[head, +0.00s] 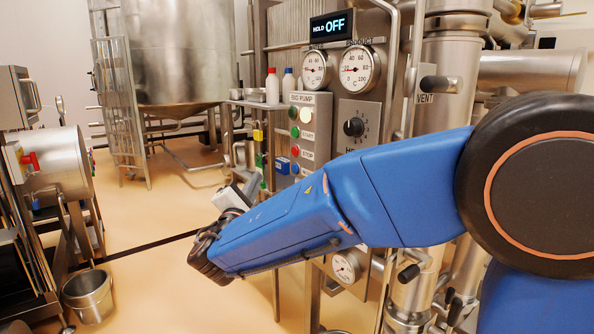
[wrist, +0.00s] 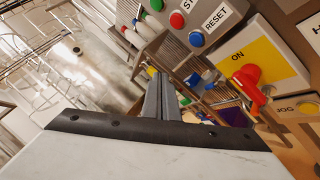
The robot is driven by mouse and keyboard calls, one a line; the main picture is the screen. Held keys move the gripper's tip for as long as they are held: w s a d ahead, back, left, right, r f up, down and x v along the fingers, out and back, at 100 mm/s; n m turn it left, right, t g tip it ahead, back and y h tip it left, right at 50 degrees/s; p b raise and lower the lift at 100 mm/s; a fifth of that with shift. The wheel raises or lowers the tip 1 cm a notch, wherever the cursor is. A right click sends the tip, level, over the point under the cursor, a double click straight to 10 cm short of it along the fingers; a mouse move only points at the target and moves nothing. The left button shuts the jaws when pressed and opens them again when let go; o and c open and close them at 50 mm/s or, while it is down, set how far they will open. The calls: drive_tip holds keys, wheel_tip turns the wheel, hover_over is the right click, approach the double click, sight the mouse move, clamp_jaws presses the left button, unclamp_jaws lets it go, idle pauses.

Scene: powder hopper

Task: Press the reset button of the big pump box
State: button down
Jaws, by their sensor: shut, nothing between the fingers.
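The big pump box (head: 309,112) is a grey panel on the machine's front, right of my gripper in the head view. My gripper (wrist: 160,83) is shut and empty. Its fingertips are below and left of the blue button, apart from it in the picture. In the head view my gripper (head: 237,190) is partly hidden by my arm.
A yellow plate (wrist: 278,57) with a red ON switch (wrist: 246,85) lies right of the fingers in the wrist view. Bottles (head: 272,86) stand on a shelf left of the box. The floor to the left is open, with a metal bucket (head: 89,297).

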drive_tip(key=shift+w+d, duration=0.1)
drive_tip(key=shift+d, duration=0.05)
drive_tip(key=w+d, duration=0.4)
drive_tip(key=d, duration=0.3)
drive_tip(key=shift+w, duration=0.35)
drive_tip(key=shift+w+d, duration=0.1)
idle(1.9)
drive_tip(key=shift+w+d, duration=0.15)
drive_tip(key=shift+d, duration=0.1)
drive_tip(key=shift+w+d, duration=0.2)
drive_tip(key=shift+d, duration=0.1)
idle(0.9)
drive_tip(key=shift+a, duration=0.1)
idle(0.3)
drive_tip(key=shift+s+a, duration=0.45)
drive_tip(key=shift+a, duration=0.1)
drive_tip(key=shift+s+a, duration=0.7)
drive_tip(key=shift+a, duration=0.35)
drive_tip(key=shift+s+a, duration=0.7)
drive_tip(key=shift+a, duration=0.3)
